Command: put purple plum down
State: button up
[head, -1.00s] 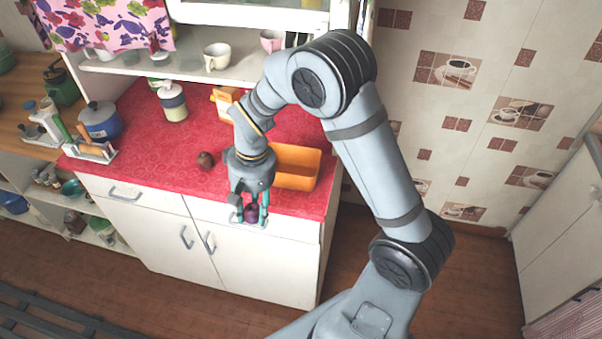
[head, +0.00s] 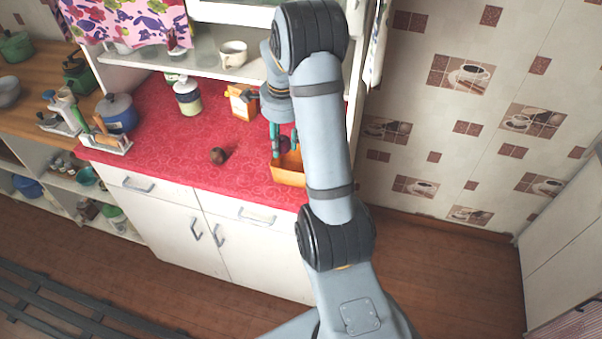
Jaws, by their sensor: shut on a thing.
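My gripper (head: 284,148) is at the right part of the red counter, over the back of the orange tray (head: 287,178). Its teal fingers are shut on the dark purple plum (head: 284,143), which shows as a small dark patch between them. The plum looks above or within the tray; I cannot tell its exact height. My arm covers the right part of the tray and part of the gripper.
A dark reddish-brown round fruit (head: 217,155) lies on the red counter (head: 165,145), left of the tray. Behind stand an orange carton (head: 241,103) and a jar (head: 188,98). A blue pot (head: 117,112) is at the left.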

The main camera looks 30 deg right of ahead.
jog(key=m, duration=0.1)
jog(key=d+m, duration=0.1)
jog(key=m, duration=0.1)
jog(key=shift+s+d+r, duration=0.15)
jog(key=shift+r, duration=0.05)
jog(key=shift+s+d+f+m, duration=0.1)
jog(key=shift+f+m, duration=0.05)
jog(key=shift+m, duration=0.25)
jog(key=p, duration=0.2)
send_near(290, 165)
jog(key=shift+s+a+f, duration=0.3)
jog(key=shift+s+f, duration=0.1)
jog(key=shift+f, duration=0.2)
jog(key=shift+s+a+f, duration=0.25)
jog(key=shift+s+f, duration=0.15)
jog(key=shift+f, duration=0.15)
notch_tip(290, 165, down, 3)
jog(key=shift+f, duration=0.55)
jog(key=shift+f, duration=0.2)
jog(key=o, duration=0.9)
jog(key=shift+r, duration=0.1)
